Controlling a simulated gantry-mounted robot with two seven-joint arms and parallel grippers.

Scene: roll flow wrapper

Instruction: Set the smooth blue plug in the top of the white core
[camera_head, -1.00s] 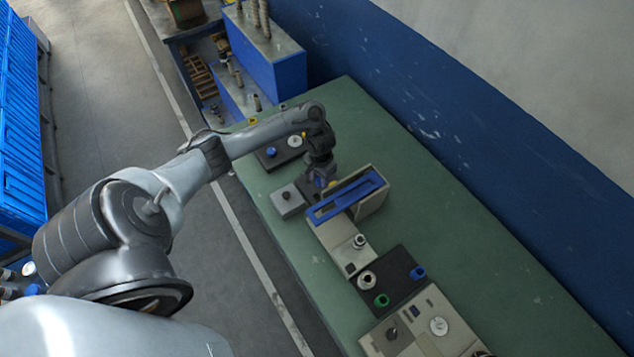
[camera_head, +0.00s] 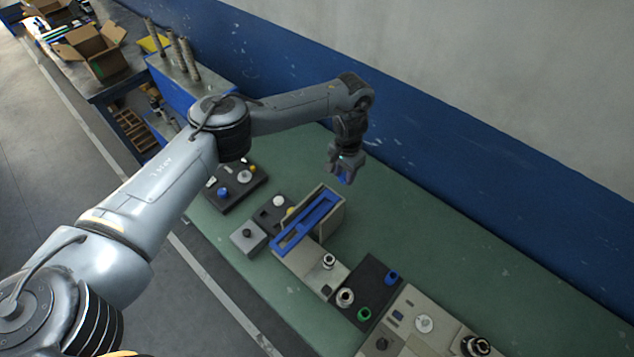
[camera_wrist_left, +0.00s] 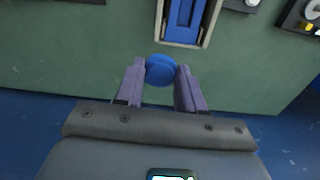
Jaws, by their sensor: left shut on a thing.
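My left gripper (camera_head: 344,177) is shut on the smooth blue plug, which shows as a round blue disc (camera_wrist_left: 161,70) between the fingertips in the left wrist view. In the head view only a bit of the plug (camera_head: 343,179) shows under the fingers. The gripper is above the green table, behind the wrapper, near the blue wall. A pale ring-shaped piece with a dark centre (camera_head: 345,297) stands on the dark tray; I cannot tell whether it is the white core. My right gripper is not in view.
The wrapper with its blue frame (camera_head: 306,222) stands mid-table. The dark tray (camera_head: 370,274) also bears a green ring (camera_head: 364,314) and another blue piece (camera_head: 391,277). A black tray (camera_head: 228,201) with small parts lies farther left. The green table (camera_head: 450,245) is clear along the wall.

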